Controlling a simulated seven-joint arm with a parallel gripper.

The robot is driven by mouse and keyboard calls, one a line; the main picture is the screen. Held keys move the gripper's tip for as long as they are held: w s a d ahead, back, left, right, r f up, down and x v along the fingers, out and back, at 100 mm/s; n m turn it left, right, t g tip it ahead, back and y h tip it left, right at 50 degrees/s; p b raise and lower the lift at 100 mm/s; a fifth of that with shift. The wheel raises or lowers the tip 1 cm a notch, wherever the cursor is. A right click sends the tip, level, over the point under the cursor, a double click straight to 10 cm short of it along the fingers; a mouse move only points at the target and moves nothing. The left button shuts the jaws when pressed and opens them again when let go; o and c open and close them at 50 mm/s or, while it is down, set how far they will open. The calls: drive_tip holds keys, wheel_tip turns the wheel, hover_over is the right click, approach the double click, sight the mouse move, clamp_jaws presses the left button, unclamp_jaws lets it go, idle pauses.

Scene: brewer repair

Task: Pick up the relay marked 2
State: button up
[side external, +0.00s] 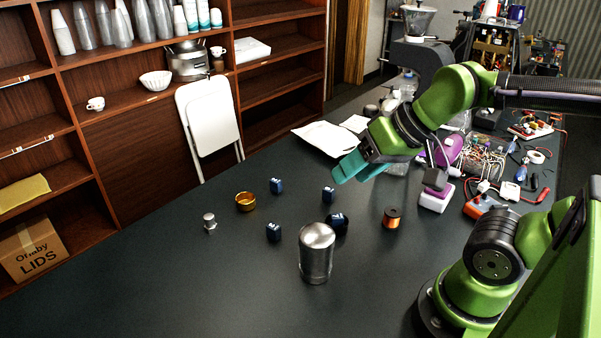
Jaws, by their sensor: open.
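Three small dark blue blocks, which look like relays, stand on the dark table: a back one (277,185), a right one (328,194) and a front one (273,232). Any numbers on them are too small to read, so I cannot tell which is marked 2. My gripper (350,170), with teal fingers, is open and held above the table, up and to the right of the right block. It touches none of the blocks.
A tall metal canister (316,255) stands at front centre, partly hiding a dark round object (339,223). A brass ring (246,202), a small metal part (210,222) and a copper wire spool (392,217) stand nearby. Tools and wires clutter the right. The front left is clear.

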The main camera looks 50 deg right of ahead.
idle(0.4)
drive_tip(key=n+g+h, duration=0.2)
drive_tip(key=n+g, duration=0.3)
drive_tip(key=g, duration=0.2)
hover_over(276, 180)
drive_tip(key=shift+f, duration=3.15)
wheel_tip(276, 180, down, 16)
drive_tip(key=shift+r, duration=0.1)
